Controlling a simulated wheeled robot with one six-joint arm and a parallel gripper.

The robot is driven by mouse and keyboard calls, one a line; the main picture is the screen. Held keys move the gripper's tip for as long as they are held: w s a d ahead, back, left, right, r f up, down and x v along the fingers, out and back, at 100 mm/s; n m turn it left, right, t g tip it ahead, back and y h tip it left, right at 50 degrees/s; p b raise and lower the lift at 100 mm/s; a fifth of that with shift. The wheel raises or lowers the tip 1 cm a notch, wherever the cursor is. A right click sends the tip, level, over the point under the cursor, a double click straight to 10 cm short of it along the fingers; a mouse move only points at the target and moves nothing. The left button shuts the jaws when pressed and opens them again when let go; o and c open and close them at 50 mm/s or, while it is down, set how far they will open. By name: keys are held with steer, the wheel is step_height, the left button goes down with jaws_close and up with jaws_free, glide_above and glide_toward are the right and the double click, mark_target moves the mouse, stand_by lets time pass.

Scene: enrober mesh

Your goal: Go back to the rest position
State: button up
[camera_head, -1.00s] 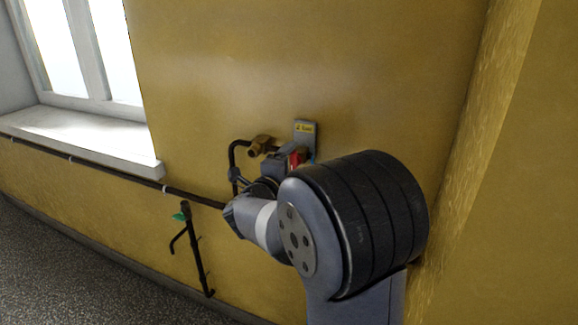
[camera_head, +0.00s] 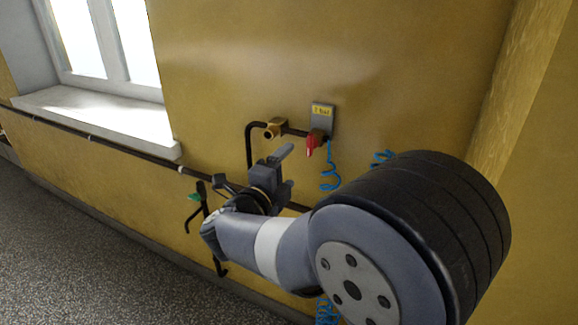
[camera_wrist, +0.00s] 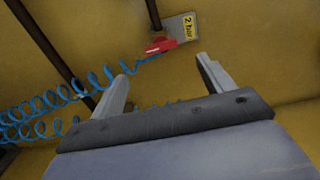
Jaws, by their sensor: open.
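My gripper (camera_head: 284,166) is in front of the yellow wall, below and left of a red valve handle (camera_head: 313,143) and apart from it. In the wrist view my gripper (camera_wrist: 162,74) shows two separated fingers with nothing between them. The red handle also shows in the wrist view (camera_wrist: 160,46), beyond the fingertips. It sits at a grey plate (camera_head: 322,117) with a yellow label. My arm fills the lower right of the head view and hides part of the wall and pipes.
A brass fitting (camera_head: 275,128) sits on a dark pipe left of the handle. Blue coiled hoses (camera_wrist: 60,105) hang near the gripper. A green-handled valve (camera_head: 194,197) is on the lower left pipe. A window sill (camera_head: 95,115) is at the left. Floor (camera_head: 90,245) at lower left is clear.

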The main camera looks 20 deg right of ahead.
steer(key=x, duration=1.1)
steer(key=shift+m, duration=0.3)
steer(key=shift+s+a, duration=0.1)
